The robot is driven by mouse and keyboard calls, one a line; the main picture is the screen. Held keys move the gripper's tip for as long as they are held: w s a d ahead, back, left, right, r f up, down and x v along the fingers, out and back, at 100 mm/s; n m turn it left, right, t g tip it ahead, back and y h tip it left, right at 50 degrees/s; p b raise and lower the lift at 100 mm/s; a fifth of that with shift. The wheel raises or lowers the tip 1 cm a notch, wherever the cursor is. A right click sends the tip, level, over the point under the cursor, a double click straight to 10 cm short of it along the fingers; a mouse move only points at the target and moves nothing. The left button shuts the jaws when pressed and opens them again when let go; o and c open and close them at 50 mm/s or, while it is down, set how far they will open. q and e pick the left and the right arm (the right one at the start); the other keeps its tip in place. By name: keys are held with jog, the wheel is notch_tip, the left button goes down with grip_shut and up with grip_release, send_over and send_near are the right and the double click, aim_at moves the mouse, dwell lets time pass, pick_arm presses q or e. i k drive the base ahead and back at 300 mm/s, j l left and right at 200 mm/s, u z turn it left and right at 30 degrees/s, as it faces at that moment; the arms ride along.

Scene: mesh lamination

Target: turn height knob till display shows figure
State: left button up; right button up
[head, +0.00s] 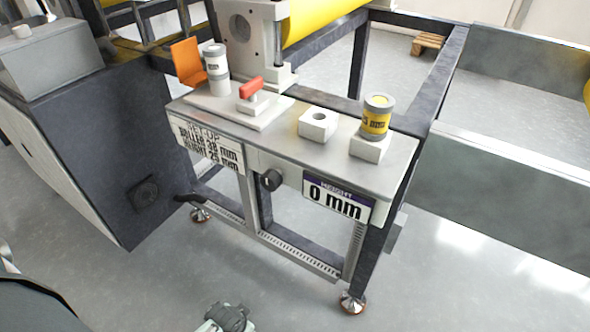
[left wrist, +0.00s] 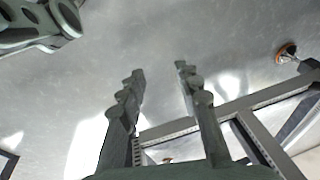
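The height knob (head: 271,180) is a dark round knob on the front of the grey bench, left of the display. The display (head: 338,200) reads "0 mm" under a purple band. A set-up sign (head: 210,147) on the bench front reads roller 38 mm and height 25 mm. My left gripper (head: 225,316) appears to be the one at the bottom edge of the head view, low over the floor and well apart from the knob. In the left wrist view its two fingers (left wrist: 160,72) stand apart with nothing between them.
On the bench top (head: 290,150) stand a white-grey roller can (head: 216,70), a red-handled clamp (head: 252,95), a white holed block (head: 318,124) and a yellow can (head: 376,117). Bench legs and feet (head: 352,303) reach the floor. Floor in front is clear.

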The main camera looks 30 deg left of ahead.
aim_at(271, 179)
jog(key=j+z, duration=0.3)
jog(key=j, duration=0.25)
jog(key=k+j+z, duration=0.15)
jog(key=j+z, duration=0.2)
jog(key=j, duration=0.15)
jog(key=k+j, duration=0.1)
jog(key=j, duration=0.25)
jog(key=k+j+z, duration=0.1)
jog(key=j, duration=0.3)
jog(key=k+j, duration=0.15)
jog(key=j, duration=0.2)
jog(key=z, duration=0.05)
